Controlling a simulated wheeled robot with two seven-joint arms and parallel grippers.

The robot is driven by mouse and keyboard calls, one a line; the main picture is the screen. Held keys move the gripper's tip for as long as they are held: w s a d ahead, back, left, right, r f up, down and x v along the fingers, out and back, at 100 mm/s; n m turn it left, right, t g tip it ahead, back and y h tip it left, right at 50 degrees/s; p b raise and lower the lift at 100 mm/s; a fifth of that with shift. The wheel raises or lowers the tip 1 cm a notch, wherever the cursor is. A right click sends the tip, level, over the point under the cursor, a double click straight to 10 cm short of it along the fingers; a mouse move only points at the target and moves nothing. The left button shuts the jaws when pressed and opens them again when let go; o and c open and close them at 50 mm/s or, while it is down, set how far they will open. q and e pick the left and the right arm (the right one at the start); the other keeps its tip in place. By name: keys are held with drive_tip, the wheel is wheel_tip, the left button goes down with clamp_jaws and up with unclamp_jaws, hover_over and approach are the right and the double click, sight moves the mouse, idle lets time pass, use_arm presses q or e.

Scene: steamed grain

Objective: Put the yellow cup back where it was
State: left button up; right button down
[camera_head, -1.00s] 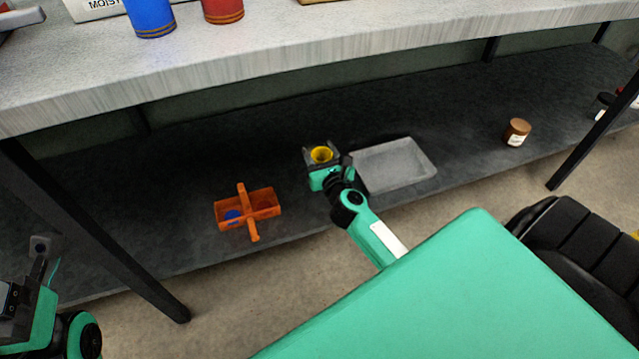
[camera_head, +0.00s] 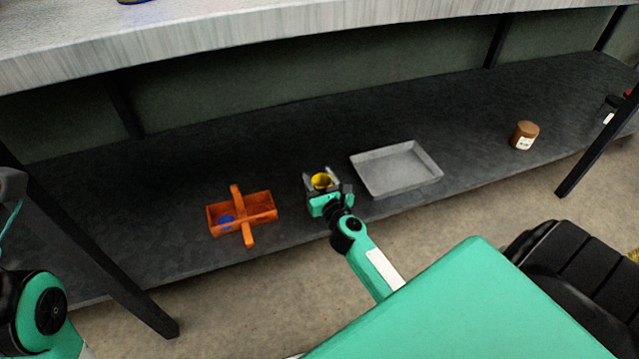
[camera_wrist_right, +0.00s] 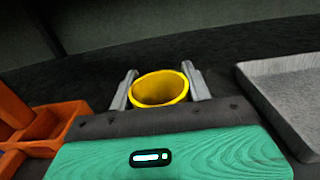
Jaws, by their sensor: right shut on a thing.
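The yellow cup (camera_head: 321,181) is upright between the fingers of my right gripper (camera_head: 321,183), low over the dark lower shelf, between the orange caddy and the grey tray. In the right wrist view the cup (camera_wrist_right: 160,89) shows its open, empty-looking mouth, with a finger of the gripper (camera_wrist_right: 160,92) on each side. The right gripper is shut on the cup. I cannot tell whether the cup touches the shelf. My left arm shows at the lower left edge of the head view, but its fingertips are not visible.
An orange caddy (camera_head: 263,208) with a blue thing (camera_head: 226,222) inside stands left of the cup. A grey tray (camera_head: 408,180) lies close on the right. The upper counter (camera_head: 250,28) overhangs behind. The dark shelf (camera_head: 180,165) behind the caddy is clear.

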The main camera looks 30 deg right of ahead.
drive_tip(key=shift+f, duration=0.1)
drive_tip(key=shift+f, duration=0.15)
drive_tip(key=c, duration=0.6)
unclamp_jaws()
drive_tip(key=shift+c, duration=0.2)
